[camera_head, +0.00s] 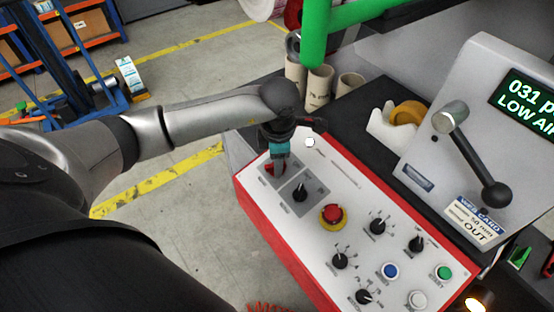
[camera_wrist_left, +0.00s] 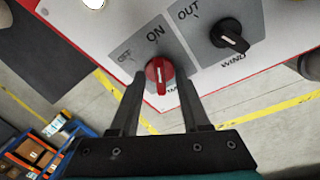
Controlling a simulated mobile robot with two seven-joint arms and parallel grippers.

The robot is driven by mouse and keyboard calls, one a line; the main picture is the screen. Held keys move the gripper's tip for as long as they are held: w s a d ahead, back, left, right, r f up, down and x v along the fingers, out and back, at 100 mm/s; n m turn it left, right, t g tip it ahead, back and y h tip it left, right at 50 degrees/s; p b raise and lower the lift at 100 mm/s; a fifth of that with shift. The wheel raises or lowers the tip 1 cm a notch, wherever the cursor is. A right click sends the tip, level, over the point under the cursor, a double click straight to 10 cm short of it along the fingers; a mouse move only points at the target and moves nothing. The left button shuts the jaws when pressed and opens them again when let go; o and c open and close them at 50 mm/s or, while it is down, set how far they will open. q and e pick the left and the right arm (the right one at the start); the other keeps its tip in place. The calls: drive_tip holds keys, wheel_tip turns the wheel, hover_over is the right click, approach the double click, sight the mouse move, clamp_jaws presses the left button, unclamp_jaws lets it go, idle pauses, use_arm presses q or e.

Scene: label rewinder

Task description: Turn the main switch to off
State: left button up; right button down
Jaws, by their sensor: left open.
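The red main switch (camera_head: 273,169) sits on a grey plate at the far left end of the sloped control panel. In the left wrist view the red knob (camera_wrist_left: 159,72) stands with its grip roughly in line with the ON label; a fainter label, apparently OFF, is to the left of ON. My left gripper (camera_head: 279,160) is above the switch in the head view, partly covering it. In the wrist view my left gripper (camera_wrist_left: 160,78) is open, with one finger on each side of the red knob. Whether the fingers touch it, I cannot tell. My right gripper is out of view.
A black selector (camera_head: 300,193) is beside the switch, with a red emergency button (camera_head: 333,214) and several knobs and buttons beyond. A black-knobbed lever (camera_head: 470,150) and a tape dispenser (camera_head: 395,122) stand behind. Cardboard tubes (camera_head: 318,85) are at the back.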

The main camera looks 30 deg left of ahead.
use_arm(q)
clamp_jaws()
idle(0.4)
drive_tip(key=shift+n, duration=0.3)
drive_tip(key=n, duration=0.2)
drive_tip(key=n+h, duration=0.1)
drive_tip(key=n, duration=0.2)
drive_tip(key=shift+w+a+g, duration=0.15)
drive_tip(key=shift+a+g, duration=0.05)
drive_tip(key=shift+g, duration=0.2)
drive_tip(key=n+h+p, duration=0.1)
drive_tip(key=n, duration=0.2)
drive_tip(key=shift+a+r, duration=0.1)
drive_tip(key=shift+a, duration=0.05)
drive_tip(key=shift+a+n+h+p, duration=0.1)
drive_tip(key=shift+n+h+p, duration=0.25)
drive_tip(key=shift+n, duration=1.15)
drive_tip(key=shift+w, duration=0.1)
